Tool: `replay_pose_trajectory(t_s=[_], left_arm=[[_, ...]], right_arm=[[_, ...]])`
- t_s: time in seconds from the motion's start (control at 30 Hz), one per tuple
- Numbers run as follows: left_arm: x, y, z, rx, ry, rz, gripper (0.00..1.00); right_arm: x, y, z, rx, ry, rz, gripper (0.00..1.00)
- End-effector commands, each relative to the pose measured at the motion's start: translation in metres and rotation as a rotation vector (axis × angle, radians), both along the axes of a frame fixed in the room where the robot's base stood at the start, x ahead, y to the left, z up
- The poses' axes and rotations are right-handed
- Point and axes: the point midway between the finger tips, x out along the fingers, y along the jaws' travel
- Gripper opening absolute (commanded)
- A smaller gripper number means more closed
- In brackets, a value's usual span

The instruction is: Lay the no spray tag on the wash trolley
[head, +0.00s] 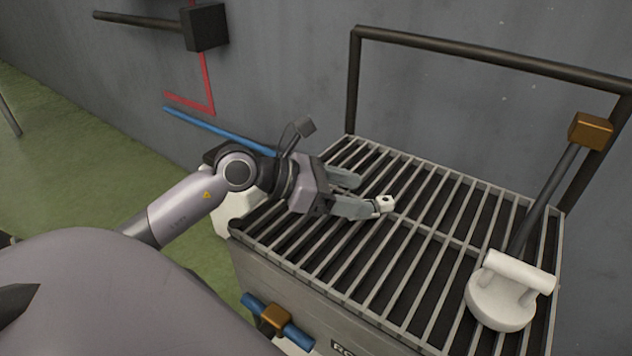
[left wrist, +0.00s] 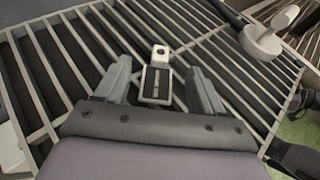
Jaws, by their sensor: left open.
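A small tag with a white, holed end (head: 385,203) is at my left gripper's fingertips. In the left wrist view the tag (left wrist: 158,72) shows a pale frame around a dark middle and sits between the two fingers, with a gap on both sides. It appears to lie on the bars of a grated top (head: 440,240), which I take to be the wash trolley. My left gripper (head: 361,194) is open, low over the grate. Its fingers hide much of the tag in the head view. Any writing on the tag is unreadable. My right gripper is not in view.
A white round-headed tool (head: 503,300) with a dark handle leans on the dark rail (head: 490,58), its head on the grate's right side. A blue bar with a brown block (head: 275,318) is on the front. The grate's middle is clear. A grey wall stands behind.

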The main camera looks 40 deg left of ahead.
Motion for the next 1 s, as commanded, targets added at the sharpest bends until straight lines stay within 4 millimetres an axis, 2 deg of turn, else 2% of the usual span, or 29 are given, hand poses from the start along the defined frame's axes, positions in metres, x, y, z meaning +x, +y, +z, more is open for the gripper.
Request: replay_pose_trajectory(t_s=[0.3, 0.5, 1.0], left_arm=[[-0.035, 0.029, 0.018, 0.003, 0.003, -0.002, 0.69], [-0.047, 0.041, 0.026, -0.001, 0.002, -0.001, 0.69], [-0.054, 0.047, 0.030, 0.000, 0.000, -0.002, 0.69]], right_arm=[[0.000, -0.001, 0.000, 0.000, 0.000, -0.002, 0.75], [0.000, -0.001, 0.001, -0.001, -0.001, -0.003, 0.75], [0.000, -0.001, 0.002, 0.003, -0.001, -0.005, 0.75]])
